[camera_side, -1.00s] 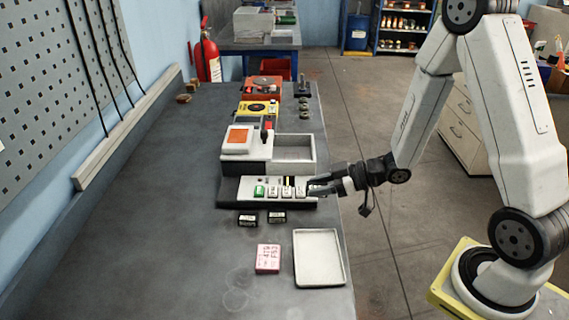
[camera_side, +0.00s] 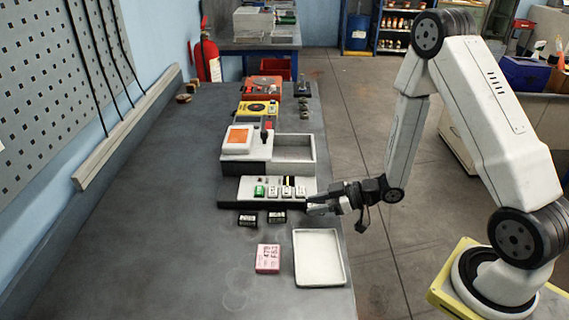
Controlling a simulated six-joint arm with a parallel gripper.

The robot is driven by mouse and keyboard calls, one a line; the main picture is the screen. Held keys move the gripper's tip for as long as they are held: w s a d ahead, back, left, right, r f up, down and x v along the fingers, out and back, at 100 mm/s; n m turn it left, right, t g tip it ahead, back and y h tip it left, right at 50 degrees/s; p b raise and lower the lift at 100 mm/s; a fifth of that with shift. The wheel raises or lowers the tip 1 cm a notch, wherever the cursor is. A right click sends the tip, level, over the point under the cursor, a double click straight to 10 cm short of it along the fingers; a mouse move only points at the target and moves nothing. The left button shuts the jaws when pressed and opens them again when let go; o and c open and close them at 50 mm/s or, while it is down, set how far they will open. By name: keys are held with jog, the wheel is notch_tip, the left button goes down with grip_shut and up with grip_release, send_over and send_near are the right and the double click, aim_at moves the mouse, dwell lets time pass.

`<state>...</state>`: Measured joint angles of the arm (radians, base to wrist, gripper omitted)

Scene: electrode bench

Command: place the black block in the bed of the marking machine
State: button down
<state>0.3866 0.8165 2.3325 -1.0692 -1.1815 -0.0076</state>
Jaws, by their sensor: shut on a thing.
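Two black blocks with pale labels, a left one (camera_side: 247,221) and a right one (camera_side: 277,217), lie on the bench in front of the white-topped holder (camera_side: 246,183). The marking machine (camera_side: 240,137) appears to be the white unit with an orange screen; the bed (camera_side: 293,148) at its right is a grey recess that looks empty. My gripper (camera_side: 314,207) is at the bench's right edge, just right of the holder's front corner and right of the black blocks. It is shut on a small light-coloured thing, mostly hidden by the fingers.
The holder carries a green block (camera_side: 260,191) and several white ones. A pink box (camera_side: 268,258) and a white tray (camera_side: 319,257) lie nearer. Yellow (camera_side: 257,109) and red (camera_side: 264,86) devices stand behind the machine. The bench's left side is mostly clear.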

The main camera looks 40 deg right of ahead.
aim_at(316, 222)
jog(key=shift+f, duration=0.1)
jog(key=shift+f, duration=1.75)
jog(key=shift+f, duration=0.2)
jog(key=shift+c, duration=1.4)
grip_release()
jog(key=shift+s, duration=0.1)
jog(key=v, duration=0.7)
jog(key=shift+s+d, duration=0.25)
jog(key=shift+w, duration=0.1)
